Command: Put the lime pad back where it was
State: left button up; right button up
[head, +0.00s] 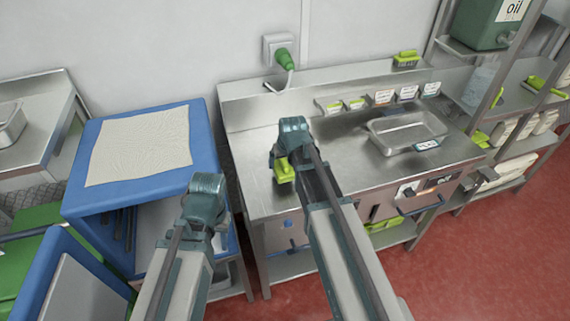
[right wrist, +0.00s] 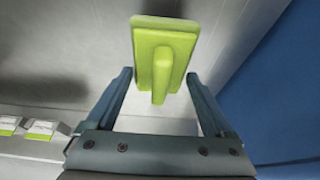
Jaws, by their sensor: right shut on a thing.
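I cannot tell whether the pad touches the counter. My left gripper (head: 205,190) is in front of the blue frame, with no object seen in it. Its fingers are hidden by its own body.
The steel counter (head: 340,165) holds a metal tray (head: 407,133) and a row of small labelled holders (head: 381,97). Another lime pad (head: 407,59) sits on the back ledge. A blue-framed stand with a white top (head: 139,145) is at left. A green oil container (head: 487,22) is upper right.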

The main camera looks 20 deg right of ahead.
aim_at(284, 164)
jog(key=shift+w+d+f+b, duration=0.25)
jog(key=shift+w+f, duration=0.05)
jog(key=shift+w, duration=0.3)
jog(key=shift+w+d+f+b, duration=0.2)
jog(key=shift+w+f+b, duration=0.1)
jog(key=shift+w, duration=0.25)
notch_tip(284, 164, down, 3)
jog(key=shift+s+r+b, duration=0.1)
jog(key=shift+r+b, duration=0.1)
jog(key=shift+b, duration=1.05)
jog(key=shift+f, duration=0.1)
jog(key=o, duration=0.9)
